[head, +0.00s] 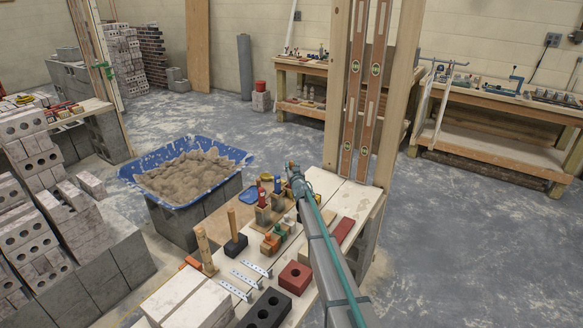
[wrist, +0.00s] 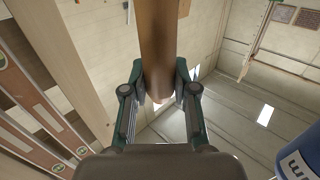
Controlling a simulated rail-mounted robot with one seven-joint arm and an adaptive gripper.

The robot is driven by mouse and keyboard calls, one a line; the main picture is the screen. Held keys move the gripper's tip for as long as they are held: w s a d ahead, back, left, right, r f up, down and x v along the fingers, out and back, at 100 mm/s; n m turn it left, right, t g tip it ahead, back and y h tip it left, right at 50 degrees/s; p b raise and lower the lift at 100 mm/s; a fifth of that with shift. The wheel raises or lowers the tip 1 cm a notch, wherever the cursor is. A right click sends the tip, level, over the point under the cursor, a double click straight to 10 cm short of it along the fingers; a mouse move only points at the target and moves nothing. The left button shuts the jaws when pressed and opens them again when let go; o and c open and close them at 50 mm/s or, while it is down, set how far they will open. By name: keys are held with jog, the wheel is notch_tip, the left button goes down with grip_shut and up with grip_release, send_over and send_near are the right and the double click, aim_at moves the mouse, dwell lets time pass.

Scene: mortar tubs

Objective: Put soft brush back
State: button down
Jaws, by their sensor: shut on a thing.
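My gripper (wrist: 161,82) is shut on a brown, rounded wooden handle (wrist: 160,40), which I take to be the soft brush. The handle runs up out of the wrist view, so its bristles are not seen. In the head view my gripper (head: 292,172) is over the far part of the plank bench (head: 170,292), close to tins holding upright tools with coloured handles (head: 264,212). The brush cannot be made out there, and my arm hides part of the bench.
A red block (head: 295,278), a dark holed block (head: 265,309) and wooden-handled tools (head: 204,247) stand on the bench. Wooden posts with spirit levels (head: 354,90) rise just behind my gripper. A blue mortar tub (head: 240,156) is at left. Open floor lies at right.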

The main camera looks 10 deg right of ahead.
jog(key=shift+f, duration=0.2)
jog(key=c, duration=0.8)
grip_release()
